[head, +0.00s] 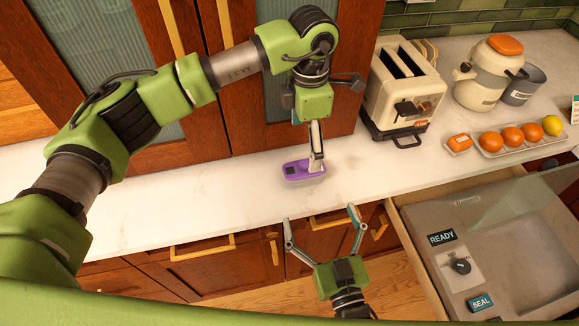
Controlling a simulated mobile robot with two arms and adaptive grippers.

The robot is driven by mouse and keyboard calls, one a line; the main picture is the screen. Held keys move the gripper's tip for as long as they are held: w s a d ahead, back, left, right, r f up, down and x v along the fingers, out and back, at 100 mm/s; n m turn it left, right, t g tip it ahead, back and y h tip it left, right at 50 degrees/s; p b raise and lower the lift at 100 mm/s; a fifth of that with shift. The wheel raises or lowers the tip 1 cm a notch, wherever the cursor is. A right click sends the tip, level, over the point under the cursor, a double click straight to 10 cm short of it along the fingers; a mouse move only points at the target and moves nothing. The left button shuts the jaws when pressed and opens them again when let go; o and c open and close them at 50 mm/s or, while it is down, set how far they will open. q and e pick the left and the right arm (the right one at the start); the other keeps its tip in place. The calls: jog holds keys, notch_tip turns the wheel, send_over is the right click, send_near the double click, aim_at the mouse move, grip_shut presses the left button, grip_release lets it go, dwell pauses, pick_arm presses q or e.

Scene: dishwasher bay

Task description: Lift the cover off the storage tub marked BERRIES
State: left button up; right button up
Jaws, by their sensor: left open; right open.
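A small tub with a purple cover (299,168) sits on the white counter, close to the cabinet doors. A dark patch shows on the left part of its cover; I cannot read any BERRIES marking. The cover appears to be on the tub. My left gripper (317,164) points down at the right part of the cover, its fingers seen nearly edge-on and overlapping it. It is open, and I cannot tell whether it touches the cover. My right gripper (320,214) is open and empty, its fingers spread wide, in front of the counter's front edge and below the tub in the picture.
A toaster (408,82), a canister with an orange lid (484,82) and a grey pot (524,85) stand at the back right. A tray holds several oranges (512,137) and a lemon (552,125). An open drawer (412,252) holds a unit marked READY. Counter left of the tub is clear.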

aim_at(297, 169)
pick_arm(q)
jog(key=shift+s, duration=0.1)
pick_arm(e)
jog(key=x, duration=1.3)
jog(key=shift+w+f, duration=0.1)
jog(key=shift+w, duration=0.2)
pick_arm(q)
jog(key=shift+c, duration=0.5)
pick_arm(e)
jog(key=c, duration=1.7)
pick_arm(q)
jog(key=shift+r, duration=0.15)
jog(key=c, duration=0.6)
jog(key=r, duration=0.1)
jog(key=a+r, duration=0.1)
jog(key=r, duration=0.1)
jog(key=shift+s+a+r, duration=0.1)
jog(key=shift+a+r, duration=0.1)
jog(key=c, duration=0.3)
pick_arm(e)
jog(key=shift+s, duration=0.1)
pick_arm(q)
notch_tip(297, 169, down, 12)
jog(key=shift+s+a+r, duration=0.1)
jog(key=shift+a+r, duration=0.05)
jog(key=shift+r, duration=0.1)
